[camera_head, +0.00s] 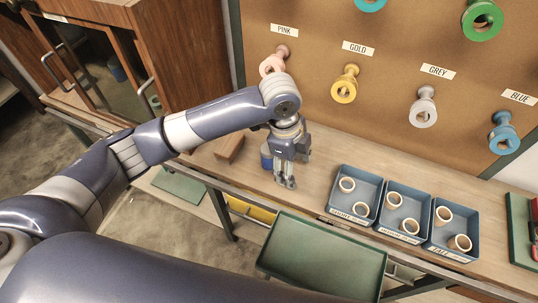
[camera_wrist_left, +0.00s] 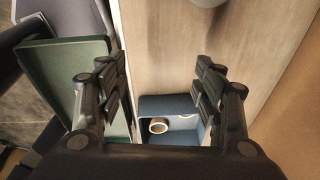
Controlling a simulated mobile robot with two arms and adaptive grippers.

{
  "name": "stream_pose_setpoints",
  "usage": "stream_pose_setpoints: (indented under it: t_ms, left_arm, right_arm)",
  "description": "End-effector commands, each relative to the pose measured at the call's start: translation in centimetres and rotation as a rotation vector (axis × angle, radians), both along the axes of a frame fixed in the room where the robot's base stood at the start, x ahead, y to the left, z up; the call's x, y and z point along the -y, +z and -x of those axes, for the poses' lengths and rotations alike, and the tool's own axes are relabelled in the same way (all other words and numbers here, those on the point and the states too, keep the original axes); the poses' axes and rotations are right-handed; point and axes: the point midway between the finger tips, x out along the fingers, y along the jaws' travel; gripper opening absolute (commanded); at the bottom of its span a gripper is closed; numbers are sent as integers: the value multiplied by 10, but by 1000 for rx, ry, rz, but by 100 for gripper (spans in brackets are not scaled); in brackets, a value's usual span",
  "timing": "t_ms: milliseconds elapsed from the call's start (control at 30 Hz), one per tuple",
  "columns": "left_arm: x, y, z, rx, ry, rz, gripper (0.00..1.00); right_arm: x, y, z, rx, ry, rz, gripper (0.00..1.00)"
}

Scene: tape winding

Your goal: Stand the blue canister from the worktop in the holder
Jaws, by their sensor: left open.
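The blue canister (camera_head: 266,157) stands on the wooden worktop (camera_head: 330,152) in the head view, partly hidden behind my left gripper. My left gripper (camera_head: 287,183) points down over the worktop, just right of the canister and left of the blue bins. In the left wrist view my left gripper (camera_wrist_left: 160,90) has its fingers wide apart with nothing between them. I cannot make out the canister in that view. I cannot identify the holder for certain. My right gripper is not in view.
Blue bins (camera_head: 338,207) with cream rings stand to the right. A brown block (camera_head: 228,148) lies left of the canister. A green tray (camera_head: 322,258) sits in front, below the worktop. Labelled pegs carry spools, including a pink spool (camera_head: 272,65), on the brown backboard (camera_head: 315,78).

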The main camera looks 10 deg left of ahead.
Motion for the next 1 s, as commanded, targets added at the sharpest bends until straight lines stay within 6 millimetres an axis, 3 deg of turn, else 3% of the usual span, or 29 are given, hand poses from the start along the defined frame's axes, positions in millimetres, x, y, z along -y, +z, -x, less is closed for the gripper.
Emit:
stream_pose_setpoints:
  t_ms: [33,200,400,733,1000]
  left_arm:
    - [-13,11,-15,10,-26,-43,62]
    - [-48,36,-44,-1,-90,-137,62]
    - [-68,52,-58,-12,-110,-179,62]
    - [-69,8,-59,-15,-111,-182,62]
    - [-72,-14,-58,-15,-111,-182,62]
  right_arm:
    - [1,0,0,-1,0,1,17]
    - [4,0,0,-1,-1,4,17]
    - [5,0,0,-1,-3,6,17]
    - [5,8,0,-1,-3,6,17]
    - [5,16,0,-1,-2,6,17]
